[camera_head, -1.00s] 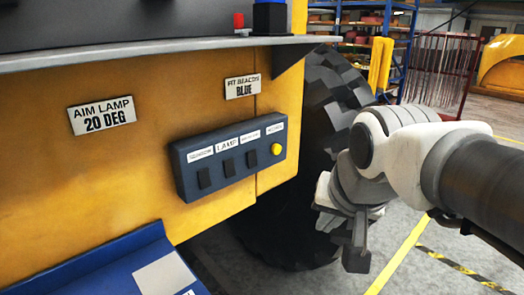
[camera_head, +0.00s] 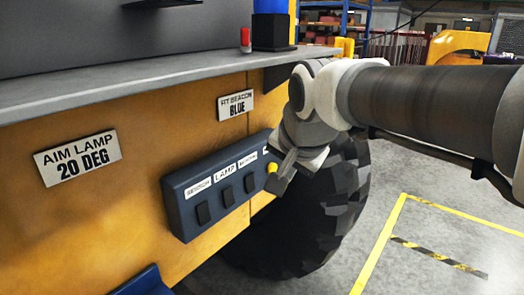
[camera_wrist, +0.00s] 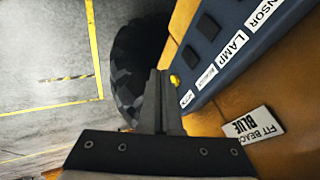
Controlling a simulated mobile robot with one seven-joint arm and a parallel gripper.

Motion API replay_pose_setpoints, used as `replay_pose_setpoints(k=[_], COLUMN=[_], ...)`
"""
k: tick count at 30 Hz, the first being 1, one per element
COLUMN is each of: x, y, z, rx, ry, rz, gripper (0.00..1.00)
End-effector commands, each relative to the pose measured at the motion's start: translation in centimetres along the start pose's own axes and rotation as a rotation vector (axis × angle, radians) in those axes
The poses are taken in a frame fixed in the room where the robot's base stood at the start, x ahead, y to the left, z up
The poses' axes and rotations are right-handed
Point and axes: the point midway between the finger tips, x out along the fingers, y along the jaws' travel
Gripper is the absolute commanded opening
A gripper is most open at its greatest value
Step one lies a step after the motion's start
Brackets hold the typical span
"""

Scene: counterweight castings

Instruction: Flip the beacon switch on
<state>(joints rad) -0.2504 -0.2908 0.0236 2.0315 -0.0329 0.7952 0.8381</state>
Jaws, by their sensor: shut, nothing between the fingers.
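A dark blue switch box (camera_head: 215,190) is mounted on the yellow machine side, with several dark rocker switches under white labels. The label LAMP (camera_head: 225,173) is readable. The label to its right (camera_head: 248,160) is too small to read surely, so I cannot tell which switch is the beacon's or how it is set. A round yellow knob (camera_head: 271,168) is at the box's right end. My gripper (camera_head: 277,188) is shut and empty, in front of that right end and partly covering it. In the wrist view my shut fingers (camera_wrist: 160,78) are beside the yellow knob (camera_wrist: 174,80); contact is unclear.
A plate reading AIM LAMP 20 DEG (camera_head: 78,157) and a FIT BEACON BLUE plate (camera_head: 236,105) are on the panel. A grey ledge (camera_head: 130,95) juts out above, bearing a blue beacon (camera_head: 270,28) and a red cylinder (camera_head: 245,38). A big tyre (camera_head: 300,225) is behind my gripper. Floor at right is open.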

Motion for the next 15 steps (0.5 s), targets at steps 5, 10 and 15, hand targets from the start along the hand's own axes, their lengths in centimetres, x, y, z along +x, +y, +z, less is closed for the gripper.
replay_pose_setpoints(k=[5,10,15], x=[0.06,0.08,0.1], y=[-0.67,-0.72,-0.69], z=[-0.18,-0.2,-0.19], rx=[0.016,0.018,0.018], ry=[-0.001,0.0,0.0], rz=[-0.006,-0.007,-0.006], gripper=[0.0,0.0,0.0])
